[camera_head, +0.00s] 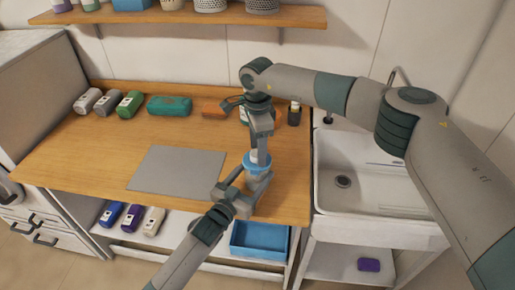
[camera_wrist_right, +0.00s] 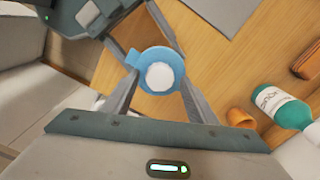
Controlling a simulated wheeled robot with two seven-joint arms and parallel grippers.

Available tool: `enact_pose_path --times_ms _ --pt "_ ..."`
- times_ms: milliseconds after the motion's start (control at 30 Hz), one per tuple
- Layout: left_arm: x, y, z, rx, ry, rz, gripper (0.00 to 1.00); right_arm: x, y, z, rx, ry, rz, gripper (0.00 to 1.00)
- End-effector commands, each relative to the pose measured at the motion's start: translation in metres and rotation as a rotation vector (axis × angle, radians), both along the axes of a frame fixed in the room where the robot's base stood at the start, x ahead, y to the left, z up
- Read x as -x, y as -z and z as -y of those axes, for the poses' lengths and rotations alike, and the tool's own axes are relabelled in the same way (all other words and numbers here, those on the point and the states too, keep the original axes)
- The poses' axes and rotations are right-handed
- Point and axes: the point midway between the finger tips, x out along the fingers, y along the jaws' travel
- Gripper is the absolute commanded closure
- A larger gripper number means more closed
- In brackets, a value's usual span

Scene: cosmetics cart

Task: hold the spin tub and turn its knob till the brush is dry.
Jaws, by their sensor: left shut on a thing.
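The spin tub (camera_head: 256,160) is a small light blue tub near the front right of the wooden worktop. It also shows in the right wrist view (camera_wrist_right: 151,55), with a round white knob (camera_wrist_right: 159,76) on top. My left gripper (camera_head: 249,185) comes from the front and is shut on the tub. My right gripper (camera_head: 262,155) points down from above. In the right wrist view its fingers stand apart on either side of the knob, with blue showing between them and the white. I cannot make out a brush.
A grey mat (camera_head: 178,168) lies left of the tub. Bottles and a teal case (camera_head: 169,106) line the back of the worktop. A green bottle (camera_wrist_right: 287,110) and an orange item (camera_wrist_right: 240,117) are near my right gripper. The sink (camera_head: 365,175) is right; a blue bin (camera_head: 259,240) sits below.

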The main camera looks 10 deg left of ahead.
Motion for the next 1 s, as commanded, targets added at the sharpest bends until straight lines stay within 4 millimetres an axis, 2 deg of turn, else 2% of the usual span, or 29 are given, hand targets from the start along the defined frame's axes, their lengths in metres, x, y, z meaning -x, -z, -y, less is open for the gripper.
enact_pose_path --times_ms 300,467,667,1000 --pt "0.000 0.000 0.000 0.000 0.000 0.000 0.66 0.001 0.000 -0.001 -0.001 -0.001 -0.001 0.47" --pt "0.000 0.000 0.000 0.000 0.000 0.000 0.66 0.000 -0.007 -0.001 -0.001 -0.001 0.000 0.47" --pt "0.000 0.000 0.000 0.000 0.000 0.000 0.66 0.000 -0.031 -0.001 -0.002 0.000 0.000 0.47" --pt "0.000 0.000 0.000 0.000 0.000 0.000 0.66 0.000 -0.090 0.000 -0.001 0.000 0.001 0.47"
